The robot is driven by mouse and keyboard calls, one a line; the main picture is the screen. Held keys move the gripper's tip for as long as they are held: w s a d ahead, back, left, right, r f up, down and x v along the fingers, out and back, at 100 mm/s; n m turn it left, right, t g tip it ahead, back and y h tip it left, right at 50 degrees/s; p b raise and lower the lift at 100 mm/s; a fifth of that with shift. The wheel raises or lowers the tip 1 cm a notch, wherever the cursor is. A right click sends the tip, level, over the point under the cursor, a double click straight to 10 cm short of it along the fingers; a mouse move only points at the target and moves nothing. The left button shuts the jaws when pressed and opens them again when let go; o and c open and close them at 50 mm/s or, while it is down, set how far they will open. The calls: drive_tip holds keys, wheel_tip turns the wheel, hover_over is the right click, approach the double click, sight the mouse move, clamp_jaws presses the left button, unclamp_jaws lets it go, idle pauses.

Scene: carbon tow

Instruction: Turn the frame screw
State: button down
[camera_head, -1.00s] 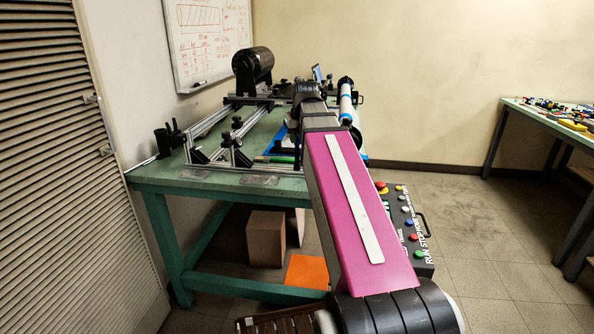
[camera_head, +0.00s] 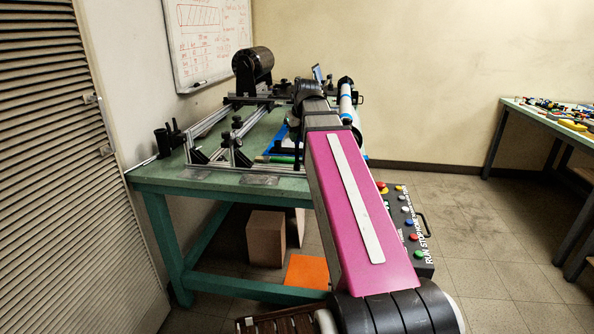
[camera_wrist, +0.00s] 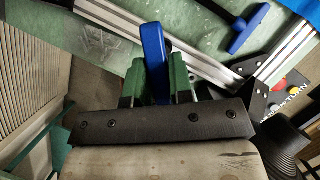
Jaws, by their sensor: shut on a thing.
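My gripper (camera_wrist: 157,82), with two green fingers, is shut on a blue handle (camera_wrist: 152,42) in the wrist view. The handle stands up between the fingers; its far end and any tip are hidden. A second blue T-shaped handle (camera_wrist: 249,29) with a thin shaft lies apart from the gripper, at the upper right. The aluminium frame (camera_wrist: 208,73) runs diagonally behind the fingers, with black corner brackets. In the head view the frame (camera_head: 208,122) stands on the green table. I cannot pick out the frame screw, and my arm hides my gripper there.
The green table (camera_head: 160,181) carries a black roller (camera_head: 252,66) at the back and a white-and-blue tube (camera_head: 346,100) to the right of my wrist. A button box (camera_head: 410,230) is beside my arm.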

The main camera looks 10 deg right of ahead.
drive_tip(key=shift+r, duration=2.2)
drive_tip(key=n, duration=0.2)
drive_tip(key=n+y, duration=0.1)
drive_tip(key=n, duration=0.1)
drive_tip(key=n+g+y, duration=0.1)
drive_tip(key=n, duration=0.1)
drive_tip(key=shift+w+r, duration=0.15)
drive_tip(key=shift+r, duration=0.25)
drive_tip(key=n+g, duration=0.1)
drive_tip(key=n, duration=0.2)
drive_tip(key=r+n+g+y, duration=0.1)
drive_tip(key=n, duration=0.2)
drive_tip(key=shift+r, duration=0.1)
drive_tip(key=shift+f, duration=3.45)
